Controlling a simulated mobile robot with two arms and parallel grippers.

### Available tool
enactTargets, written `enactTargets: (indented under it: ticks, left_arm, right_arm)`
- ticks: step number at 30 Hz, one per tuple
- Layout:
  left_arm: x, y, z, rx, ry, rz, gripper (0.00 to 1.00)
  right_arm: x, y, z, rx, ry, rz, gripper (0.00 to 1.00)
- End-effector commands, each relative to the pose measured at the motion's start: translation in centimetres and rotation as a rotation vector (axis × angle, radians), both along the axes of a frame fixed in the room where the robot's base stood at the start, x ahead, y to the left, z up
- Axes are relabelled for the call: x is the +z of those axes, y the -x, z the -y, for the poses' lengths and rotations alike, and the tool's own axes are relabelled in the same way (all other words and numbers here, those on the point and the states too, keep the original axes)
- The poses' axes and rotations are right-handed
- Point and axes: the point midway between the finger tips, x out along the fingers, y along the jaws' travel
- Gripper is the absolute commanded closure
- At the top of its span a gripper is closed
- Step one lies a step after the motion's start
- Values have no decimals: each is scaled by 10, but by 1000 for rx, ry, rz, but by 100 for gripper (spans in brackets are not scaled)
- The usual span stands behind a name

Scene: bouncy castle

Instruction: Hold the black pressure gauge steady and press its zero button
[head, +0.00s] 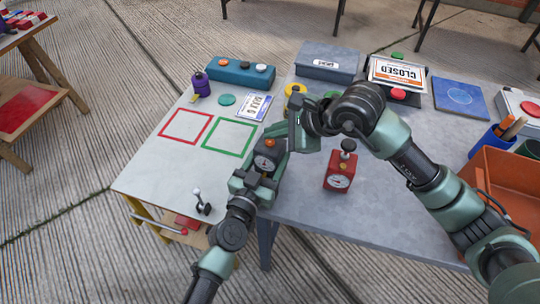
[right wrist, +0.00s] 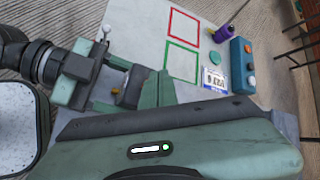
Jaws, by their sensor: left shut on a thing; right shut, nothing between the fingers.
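The black pressure gauge (head: 266,160) has a pale dial on its front and an orange button (head: 271,141) on top. It stands near the front edge where the white and grey tabletops meet. My left gripper (head: 258,172) is shut on the gauge's body from the front. My right gripper (head: 283,144) is shut and empty, close beside the gauge's top; whether it touches the button I cannot tell. In the right wrist view my left gripper (right wrist: 105,82) reaches in from the left, and the gauge is mostly hidden between the grippers.
A red gauge (head: 340,172) with a black knob stands to the right. Red (head: 163,134) and green (head: 208,148) outlined squares lie on the white tabletop. A blue button box (head: 240,73), a purple bottle (head: 201,86) and a closed sign (head: 397,72) stand behind. An orange bin (head: 500,185) is at right.

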Motion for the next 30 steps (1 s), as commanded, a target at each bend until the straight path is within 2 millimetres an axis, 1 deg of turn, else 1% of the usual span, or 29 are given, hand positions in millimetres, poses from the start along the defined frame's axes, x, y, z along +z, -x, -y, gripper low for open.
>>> enactTargets:
  ticks: [9,18,30]
  left_arm:
    - [0,0,0,0,0,0,100]
    - [0,0,0,0,0,0,100]
    - [0,0,0,0,0,0,100]
  right_arm:
    - [-1,0,0,0,0,0,100]
    - [-9,0,0,0,1,-1,100]
    - [-10,0,0,0,1,-1,100]
